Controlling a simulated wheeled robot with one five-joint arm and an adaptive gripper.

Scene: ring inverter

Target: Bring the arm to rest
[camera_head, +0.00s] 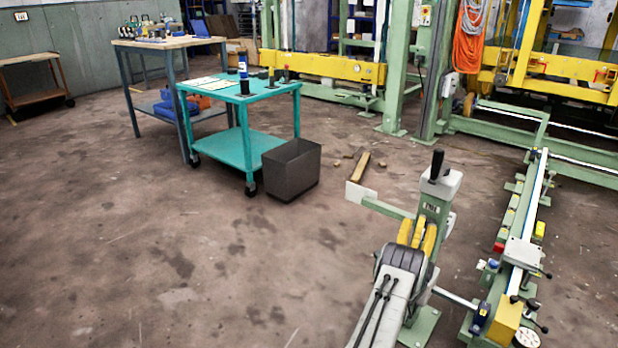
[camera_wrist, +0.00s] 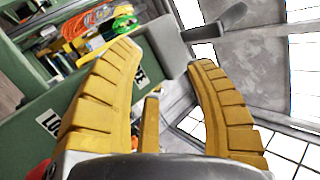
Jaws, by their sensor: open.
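My gripper (camera_head: 417,229) is at the lower right of the head view, with its yellow fingers pointing toward a green machine post (camera_head: 433,207). The post has a pale grey head and an upright black handle (camera_head: 437,165) on top. In the wrist view both ribbed fingers stand apart with a gap between them and nothing gripped. Beyond the fingertips are the grey head (camera_wrist: 165,48) and a dark grey lever (camera_wrist: 215,22). The green body (camera_wrist: 40,65) with a partly covered label lies left of the fingers. Whether a finger touches the post cannot be told.
A green rail bench (camera_head: 520,250) with clamps runs along the right. A teal cart (camera_head: 240,150) and a dark bin (camera_head: 290,170) stand left of centre, near wooden pieces (camera_head: 360,166) on the floor. Green and yellow frames fill the back. The left floor is clear.

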